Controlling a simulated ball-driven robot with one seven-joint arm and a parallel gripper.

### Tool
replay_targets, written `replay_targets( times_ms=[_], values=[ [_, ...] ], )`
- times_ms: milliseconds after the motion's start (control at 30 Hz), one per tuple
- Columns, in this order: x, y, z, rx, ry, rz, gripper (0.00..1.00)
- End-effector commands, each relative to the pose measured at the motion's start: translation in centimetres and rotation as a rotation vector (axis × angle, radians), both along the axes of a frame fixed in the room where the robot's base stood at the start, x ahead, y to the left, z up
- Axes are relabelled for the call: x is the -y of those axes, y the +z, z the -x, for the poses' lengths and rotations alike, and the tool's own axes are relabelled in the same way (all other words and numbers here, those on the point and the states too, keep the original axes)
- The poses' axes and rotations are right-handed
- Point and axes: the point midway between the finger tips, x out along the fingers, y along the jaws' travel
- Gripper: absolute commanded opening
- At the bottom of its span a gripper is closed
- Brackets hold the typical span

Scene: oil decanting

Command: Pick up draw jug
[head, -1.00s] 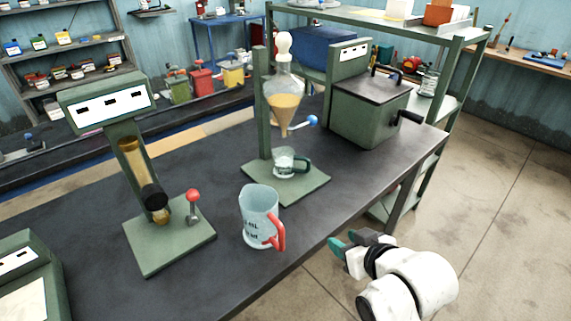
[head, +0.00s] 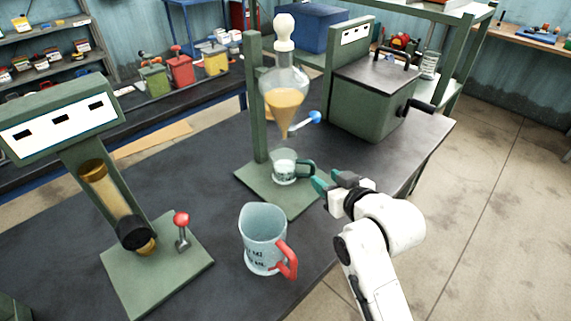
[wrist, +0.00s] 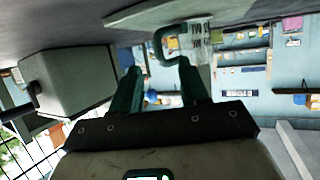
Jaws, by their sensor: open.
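A small clear jug (head: 284,171) with a dark green handle stands upright on the green base plate under the glass funnel's tap. Its handle points right, toward my gripper (head: 328,181). A larger pale blue jug (head: 262,238) with a red handle stands on the bench nearer to me. No readable label shows which one is the draw jug. My gripper is open and empty, just right of the green handle. In the wrist view the handle (wrist: 160,42) shows just beyond the two fingers (wrist: 159,66), with part of the small jug (wrist: 199,42) behind it. No contact shows.
The glass funnel (head: 285,98) with amber liquid and a blue-knobbed tap hangs above the small jug. A green lidded box (head: 372,102) stands behind right. A green stand with a tube (head: 110,200) and a red-knobbed lever (head: 182,230) are at left. Bare bench lies between.

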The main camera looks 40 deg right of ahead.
Motion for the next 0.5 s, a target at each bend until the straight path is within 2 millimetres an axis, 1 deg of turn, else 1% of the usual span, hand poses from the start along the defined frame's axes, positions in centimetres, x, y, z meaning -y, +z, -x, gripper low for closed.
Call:
replay_targets(
  times_ms=[33,100,267,500],
  values=[
    [0.2,-0.2,-0.6,-0.001,0.0,0.0,0.44],
    [0.4,-0.4,-1.1,-0.001,-0.001,0.0,0.44],
    [0.8,-0.8,-2.0,-0.001,-0.001,0.0,0.44],
    [1.9,-2.2,-4.8,-0.001,-0.001,0.0,0.44]
  ],
)
